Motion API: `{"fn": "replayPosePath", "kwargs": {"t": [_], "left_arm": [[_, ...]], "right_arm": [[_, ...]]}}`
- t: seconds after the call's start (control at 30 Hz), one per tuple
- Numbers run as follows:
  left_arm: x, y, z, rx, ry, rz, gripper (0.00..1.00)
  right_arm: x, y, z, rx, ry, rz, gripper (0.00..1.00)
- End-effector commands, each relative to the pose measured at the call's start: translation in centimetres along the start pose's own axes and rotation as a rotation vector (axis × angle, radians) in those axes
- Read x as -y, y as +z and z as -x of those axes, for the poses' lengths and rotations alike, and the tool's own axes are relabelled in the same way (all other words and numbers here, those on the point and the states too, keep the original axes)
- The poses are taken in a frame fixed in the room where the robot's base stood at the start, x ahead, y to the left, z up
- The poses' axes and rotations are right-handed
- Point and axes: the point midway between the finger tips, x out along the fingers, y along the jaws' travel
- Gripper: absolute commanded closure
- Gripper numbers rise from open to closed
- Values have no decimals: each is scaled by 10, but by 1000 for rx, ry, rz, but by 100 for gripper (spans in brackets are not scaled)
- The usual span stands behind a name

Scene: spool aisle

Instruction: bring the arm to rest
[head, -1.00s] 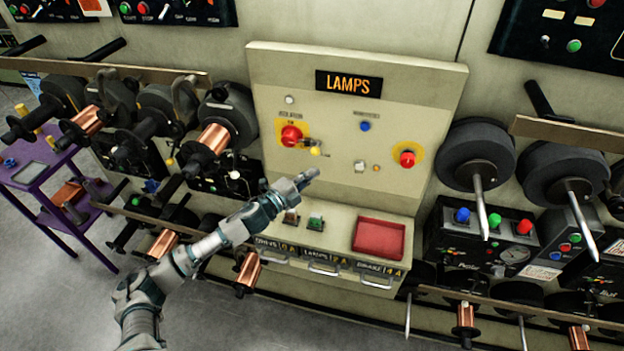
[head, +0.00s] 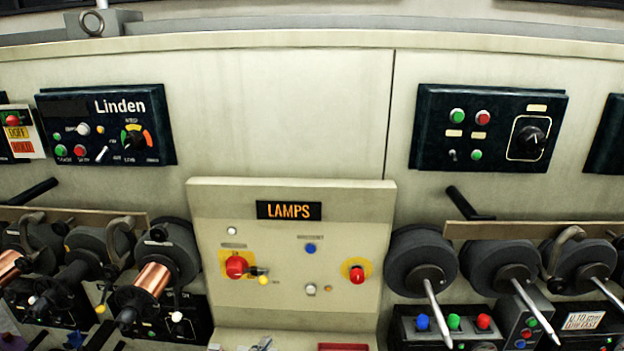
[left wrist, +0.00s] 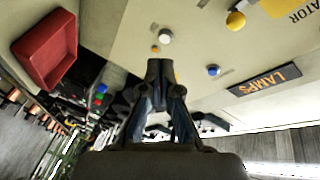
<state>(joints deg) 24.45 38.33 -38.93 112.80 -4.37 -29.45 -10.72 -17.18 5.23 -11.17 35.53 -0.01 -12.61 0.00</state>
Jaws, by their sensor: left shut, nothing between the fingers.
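My left gripper (left wrist: 160,72) shows in the left wrist view with its fingers together and nothing between them. It is in front of the cream LAMPS panel (head: 210,200), and I cannot tell how far from it. In the head view only a small grey tip of the left gripper (head: 263,344) shows at the bottom edge. The rest of that arm is out of the picture. My right gripper is in neither view.
The panel has a red rotary switch (head: 236,267), a blue button (head: 310,249) and a red button (head: 357,275). A red tray (left wrist: 47,50) sits below it. Spools with copper wire (head: 153,282) stick out at left, and dark spools with pale rods (head: 432,300) at right.

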Motion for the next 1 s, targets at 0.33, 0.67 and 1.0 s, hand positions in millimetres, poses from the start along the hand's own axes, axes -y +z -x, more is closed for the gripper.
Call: {"fn": "replayPosePath", "kwargs": {"t": [0.33,0.67,1.0], "left_arm": [[-178,48,163,665,255,712,100],[-238,66,286,1047,371,967,100],[-302,97,318,1211,428,1039,100]], "right_arm": [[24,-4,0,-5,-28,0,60],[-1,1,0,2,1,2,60],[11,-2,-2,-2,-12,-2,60]]}}
